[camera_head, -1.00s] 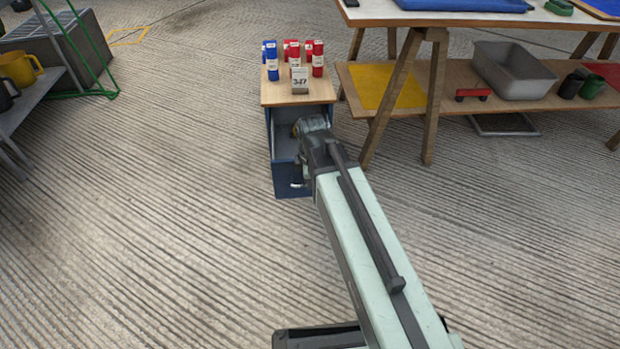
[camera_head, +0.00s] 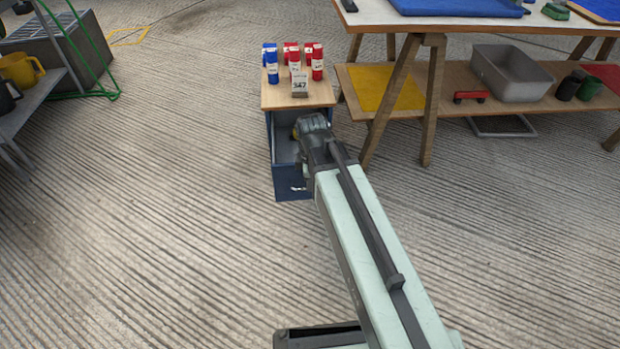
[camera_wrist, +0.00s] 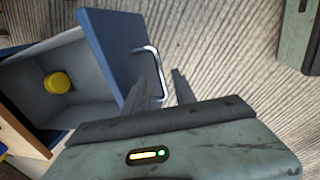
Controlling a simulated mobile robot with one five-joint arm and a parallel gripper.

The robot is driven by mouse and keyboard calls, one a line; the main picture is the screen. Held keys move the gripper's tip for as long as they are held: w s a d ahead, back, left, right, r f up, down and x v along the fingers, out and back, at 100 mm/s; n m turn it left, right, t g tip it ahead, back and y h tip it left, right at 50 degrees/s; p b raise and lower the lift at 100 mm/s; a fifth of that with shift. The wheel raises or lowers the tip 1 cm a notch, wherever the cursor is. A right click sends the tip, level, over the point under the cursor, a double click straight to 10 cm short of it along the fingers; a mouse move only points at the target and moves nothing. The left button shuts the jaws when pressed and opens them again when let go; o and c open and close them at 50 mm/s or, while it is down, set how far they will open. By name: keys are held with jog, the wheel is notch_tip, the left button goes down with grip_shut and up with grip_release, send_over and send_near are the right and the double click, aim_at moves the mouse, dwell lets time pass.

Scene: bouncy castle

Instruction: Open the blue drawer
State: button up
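The blue drawer (camera_head: 293,181) is in the low cabinet with a wooden top, and it stands pulled out. In the wrist view the drawer's blue front (camera_wrist: 118,45) and grey inside show, with a yellow object (camera_wrist: 57,83) in it. The silver bar handle (camera_wrist: 157,72) is on the front's outer face; it also shows low on the front in the head view (camera_head: 298,188). My gripper (camera_wrist: 160,90) is at the handle, its fingers spread apart with the bar's end between or just beside them. Contact cannot be told.
Red and blue bottles and a card marked 347 (camera_head: 299,88) stand on the cabinet top (camera_head: 290,101). A wooden trestle table (camera_head: 435,20) with a lower shelf is close on the right. A grey shelf with mugs is at the far left. The floor in front is clear.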

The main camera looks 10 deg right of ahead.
jog(key=r+p, duration=0.2)
jog(key=s+r+p, duration=0.1)
jog(key=r, duration=0.2)
jog(key=shift+p, duration=0.35)
jog(key=s+d+r+m+g+p, duration=0.2)
jog(key=s+d+m, duration=0.65)
jog(key=m, duration=0.85)
notch_tip(320, 180, up, 38)
jog(key=w+p, duration=0.1)
jog(key=p, duration=3.7)
jog(key=shift+w+d+m, duration=0.4)
jog(key=shift+f, duration=0.15)
